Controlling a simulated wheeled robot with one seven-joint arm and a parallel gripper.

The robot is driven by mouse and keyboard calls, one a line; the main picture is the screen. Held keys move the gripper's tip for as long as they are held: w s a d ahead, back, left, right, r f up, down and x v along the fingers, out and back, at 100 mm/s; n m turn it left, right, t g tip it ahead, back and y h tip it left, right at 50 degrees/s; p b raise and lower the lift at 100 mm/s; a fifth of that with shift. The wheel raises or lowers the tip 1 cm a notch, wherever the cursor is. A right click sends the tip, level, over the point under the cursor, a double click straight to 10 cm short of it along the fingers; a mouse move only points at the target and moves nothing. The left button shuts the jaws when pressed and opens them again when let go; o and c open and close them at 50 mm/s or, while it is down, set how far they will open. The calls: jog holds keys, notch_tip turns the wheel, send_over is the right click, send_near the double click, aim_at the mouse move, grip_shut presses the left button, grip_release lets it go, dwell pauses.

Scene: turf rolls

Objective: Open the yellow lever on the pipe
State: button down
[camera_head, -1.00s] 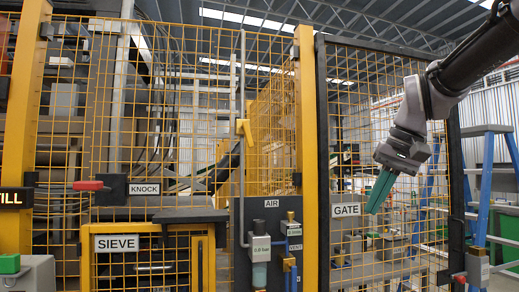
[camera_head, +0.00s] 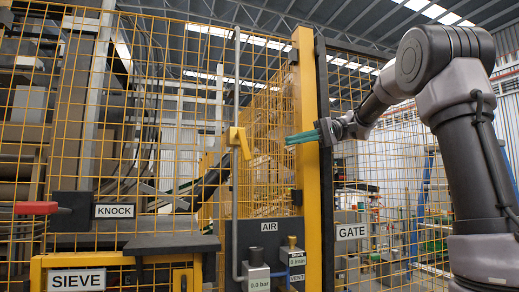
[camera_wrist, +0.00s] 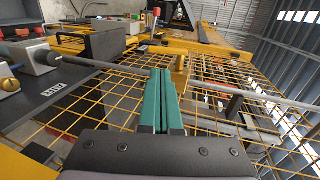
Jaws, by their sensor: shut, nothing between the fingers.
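The yellow lever (camera_head: 240,142) sits on a thin grey vertical pipe (camera_head: 237,195) in front of the yellow mesh fence. Its handle points down, slightly tilted to the right of the pipe. In the wrist view the shut green fingers (camera_wrist: 161,88) point toward the pipe (camera_wrist: 120,68), which runs across the picture. The yellow lever (camera_wrist: 181,72) shows just right of the fingertips; whether they touch cannot be told from that view.
A yellow post (camera_head: 309,170) stands behind my fingers.

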send_near(243, 145)
jog(key=a+f, duration=0.2)
jog(key=a, duration=0.1)
jog(key=s+a+f, duration=0.1)
jog(key=a, duration=0.1)
jog(key=shift+d, duration=0.1)
jog(key=shift+s+a+f+y, duration=0.15)
jog(key=shift+a+f+y, duration=0.45)
jog(key=shift+f, duration=0.05)
